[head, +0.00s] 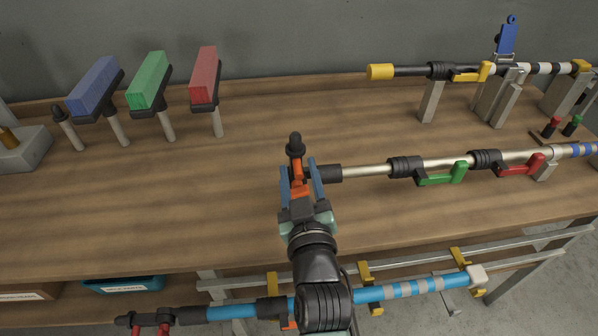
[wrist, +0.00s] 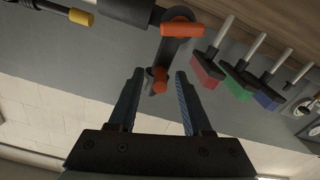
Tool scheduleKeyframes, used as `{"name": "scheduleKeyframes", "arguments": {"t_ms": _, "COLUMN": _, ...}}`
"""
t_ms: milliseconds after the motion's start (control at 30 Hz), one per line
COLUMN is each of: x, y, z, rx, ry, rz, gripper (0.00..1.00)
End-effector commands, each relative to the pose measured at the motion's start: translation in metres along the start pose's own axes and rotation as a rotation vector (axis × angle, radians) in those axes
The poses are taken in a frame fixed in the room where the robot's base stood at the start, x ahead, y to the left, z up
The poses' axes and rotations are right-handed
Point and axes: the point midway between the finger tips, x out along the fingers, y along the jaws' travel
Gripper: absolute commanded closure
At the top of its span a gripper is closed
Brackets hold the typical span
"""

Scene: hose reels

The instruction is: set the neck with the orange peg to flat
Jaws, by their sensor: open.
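The neck with the orange peg (head: 296,165) is at the left end of a metal pole on the bench in the head view. It has a black knob at its far end. In the wrist view, the dark neck (wrist: 171,53) carries an orange pin at its hinge end and an orange peg (wrist: 160,80) at its other end. My gripper (head: 298,168) is open, with its blue fingers on either side of the neck. In the wrist view my gripper (wrist: 159,74) has the peg between its fingertips, with visible gaps. The neck's exact angle is hard to tell.
The metal pole (head: 365,170) runs right, with a green lever (head: 440,175) and a red lever (head: 520,168). Behind it is a yellow-ended pole (head: 410,71). Blue (head: 94,87), green (head: 148,82) and red (head: 205,77) blocks stand at back left. The bench's left middle is clear.

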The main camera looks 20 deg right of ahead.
Motion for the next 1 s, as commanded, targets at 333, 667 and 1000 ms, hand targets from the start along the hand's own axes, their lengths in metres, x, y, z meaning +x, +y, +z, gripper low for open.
{"name": "scheduleKeyframes", "arguments": {"t_ms": 333, "x": -0.0003, "y": -0.0001, "z": -0.0001, "rx": 0.000, "ry": 0.000, "rz": 0.000, "gripper": 0.90}}
{"name": "scheduleKeyframes", "arguments": {"t_ms": 667, "x": -0.0004, "y": -0.0001, "z": -0.0001, "rx": 0.000, "ry": 0.000, "rz": 0.000, "gripper": 1.00}}
{"name": "scheduleKeyframes", "arguments": {"t_ms": 1000, "x": -0.0004, "y": -0.0001, "z": 0.0000, "rx": 0.000, "ry": 0.000, "rz": 0.000, "gripper": 1.00}}
